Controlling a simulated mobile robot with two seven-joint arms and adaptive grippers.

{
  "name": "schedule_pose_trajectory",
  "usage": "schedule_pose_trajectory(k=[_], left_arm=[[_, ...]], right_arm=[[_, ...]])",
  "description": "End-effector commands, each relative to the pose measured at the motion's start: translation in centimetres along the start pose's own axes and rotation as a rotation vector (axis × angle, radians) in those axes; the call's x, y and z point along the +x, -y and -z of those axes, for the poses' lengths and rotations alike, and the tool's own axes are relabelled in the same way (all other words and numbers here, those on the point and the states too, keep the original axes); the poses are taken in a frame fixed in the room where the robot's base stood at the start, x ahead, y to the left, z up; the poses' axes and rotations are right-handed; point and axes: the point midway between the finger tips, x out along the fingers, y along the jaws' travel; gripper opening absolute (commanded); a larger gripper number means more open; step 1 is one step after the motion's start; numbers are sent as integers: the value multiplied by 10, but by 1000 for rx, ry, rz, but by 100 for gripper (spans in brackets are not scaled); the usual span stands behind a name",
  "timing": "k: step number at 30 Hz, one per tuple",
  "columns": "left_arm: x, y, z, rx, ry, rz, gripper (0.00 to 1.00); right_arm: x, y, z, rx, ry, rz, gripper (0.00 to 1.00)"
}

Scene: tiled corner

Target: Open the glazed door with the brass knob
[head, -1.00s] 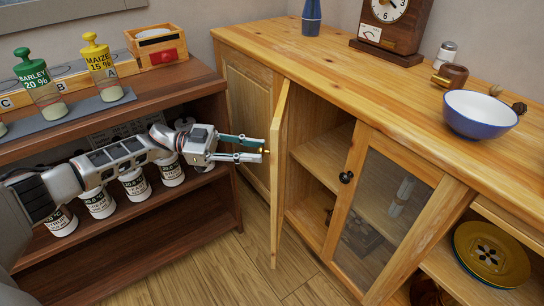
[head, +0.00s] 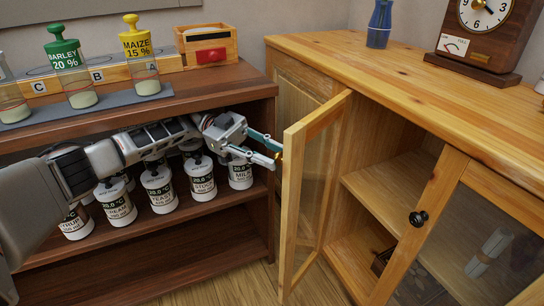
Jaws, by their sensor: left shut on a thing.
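The glazed door (head: 291,205) stands open, swung out from the left side of the wooden cabinet's opening. I see its inner face at a steep angle, with a glass pane in a light wood frame. My left gripper (head: 279,154) is at the outer side of the door's free edge, with its fingers shut on the brass knob (head: 279,156). The knob is mostly hidden by the fingertips and the door's edge. My right gripper is not in view.
Behind the door the cabinet interior (head: 390,190) shows a shelf. A second glazed door with a black knob (head: 418,218) is closed at right. A dark shelf unit (head: 180,262) with several labelled jars (head: 160,188) lies below my left arm. A clock (head: 485,30) stands on the cabinet.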

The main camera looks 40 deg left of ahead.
Motion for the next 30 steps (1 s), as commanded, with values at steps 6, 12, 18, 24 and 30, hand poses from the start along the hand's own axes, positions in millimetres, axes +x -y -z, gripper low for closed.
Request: schedule_pose_trajectory(k=[6,12,18,24,30], left_arm=[[0,0,-1,0,2,-2,0],[0,0,-1,0,2,-2,34],[0,0,0,0,1,-2,40],[0,0,0,0,1,-1,40],[0,0,1,1,1,1,40]], right_arm=[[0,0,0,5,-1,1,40],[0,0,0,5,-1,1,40],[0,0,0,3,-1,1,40],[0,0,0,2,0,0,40],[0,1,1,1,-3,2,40]])
